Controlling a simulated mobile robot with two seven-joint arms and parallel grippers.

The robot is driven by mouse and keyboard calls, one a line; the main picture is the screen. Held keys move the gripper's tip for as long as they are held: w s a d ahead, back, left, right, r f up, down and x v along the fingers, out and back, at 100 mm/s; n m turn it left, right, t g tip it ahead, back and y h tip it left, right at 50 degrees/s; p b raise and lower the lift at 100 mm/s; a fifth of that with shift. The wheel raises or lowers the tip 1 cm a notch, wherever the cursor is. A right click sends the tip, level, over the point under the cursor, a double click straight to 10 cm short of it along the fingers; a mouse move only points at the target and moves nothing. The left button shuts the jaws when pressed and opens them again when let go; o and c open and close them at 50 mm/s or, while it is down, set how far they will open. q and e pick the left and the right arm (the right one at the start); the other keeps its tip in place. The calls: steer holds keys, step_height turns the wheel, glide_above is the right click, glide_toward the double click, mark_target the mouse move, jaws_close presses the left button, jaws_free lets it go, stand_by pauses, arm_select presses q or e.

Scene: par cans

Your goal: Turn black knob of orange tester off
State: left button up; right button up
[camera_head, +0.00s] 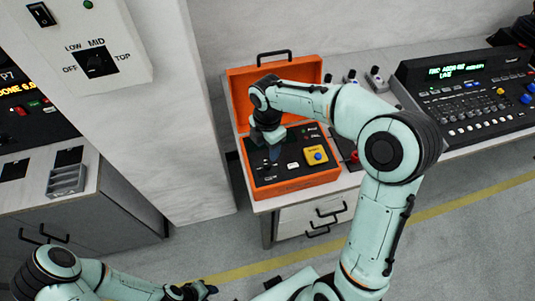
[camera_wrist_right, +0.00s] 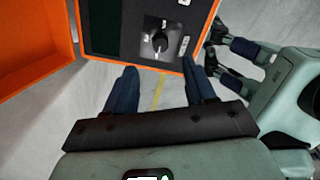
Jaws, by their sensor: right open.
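The orange tester (camera_head: 318,178) is an open orange case with a dark panel, on a table beside a pale pillar. In the right wrist view, its black knob (camera_wrist_right: 160,43) sits on a light square plate near the panel's edge. Small white labels lie beside it, too small to read. My right gripper (camera_head: 274,152) is over the left part of the panel. Its two dark blue fingers (camera_wrist_right: 160,76) are apart with nothing between them, just short of the knob in the wrist view. In the head view, the gripper hides the knob. My left gripper (camera_head: 205,289) is low at the bottom edge.
The tester panel also holds a yellow box with a blue button (camera_head: 316,155). The raised orange lid (camera_head: 240,82) stands behind. A black mixing console (camera_head: 465,95) is at the right.

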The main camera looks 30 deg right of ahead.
step_height(320, 180, up, 5)
steer(key=shift+f, duration=0.1)
stand_by(0.7)
